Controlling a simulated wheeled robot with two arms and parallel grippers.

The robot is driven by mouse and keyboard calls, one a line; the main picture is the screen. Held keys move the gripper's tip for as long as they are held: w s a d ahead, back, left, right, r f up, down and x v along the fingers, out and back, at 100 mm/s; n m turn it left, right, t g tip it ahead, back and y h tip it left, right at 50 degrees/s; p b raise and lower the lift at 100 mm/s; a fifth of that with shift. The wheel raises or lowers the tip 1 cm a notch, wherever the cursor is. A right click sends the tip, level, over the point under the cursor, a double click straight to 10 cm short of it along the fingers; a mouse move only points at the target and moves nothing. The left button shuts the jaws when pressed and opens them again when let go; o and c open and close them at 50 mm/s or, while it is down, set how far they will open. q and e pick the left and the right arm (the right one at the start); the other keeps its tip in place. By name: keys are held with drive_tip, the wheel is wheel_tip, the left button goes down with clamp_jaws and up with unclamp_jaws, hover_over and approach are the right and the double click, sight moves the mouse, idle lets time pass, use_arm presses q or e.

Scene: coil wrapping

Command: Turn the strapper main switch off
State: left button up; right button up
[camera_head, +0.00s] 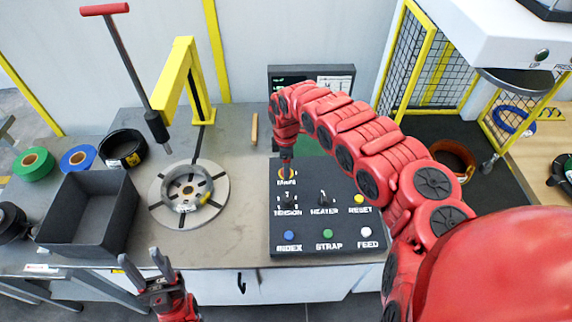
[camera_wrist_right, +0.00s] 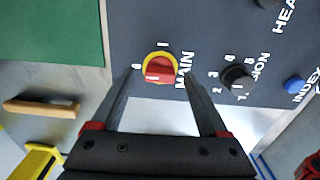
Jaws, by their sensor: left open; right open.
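The strapper main switch is a red knob on a yellow ring on the dark control panel (camera_head: 310,218); its ring (camera_head: 281,173) partly shows in the head view. In the right wrist view the main switch (camera_wrist_right: 160,68) has marks 0 and I beside it and the word MAIN. I cannot tell clearly which mark the knob points to. My right gripper (camera_head: 286,158) is open above the switch, its fingers (camera_wrist_right: 160,80) to either side of the knob in the wrist view; contact is not clear. My left gripper (camera_head: 140,260) is open and empty at the table's front edge.
The panel also has a tension knob (camera_wrist_right: 238,78), a heater knob (camera_head: 323,197) and several coloured buttons. A round turntable (camera_head: 155,190) with a coil, a grey bin (camera_head: 100,215) and a yellow post (camera_head: 190,75) stand to the left. A screen (camera_head: 310,78) is behind.

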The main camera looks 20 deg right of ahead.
wheel_tip(320, 180, up, 17)
drive_tip(key=b, duration=0.5)
drive_tip(key=shift+r, duration=0.2)
drive_tip(key=shift+f, duration=0.1)
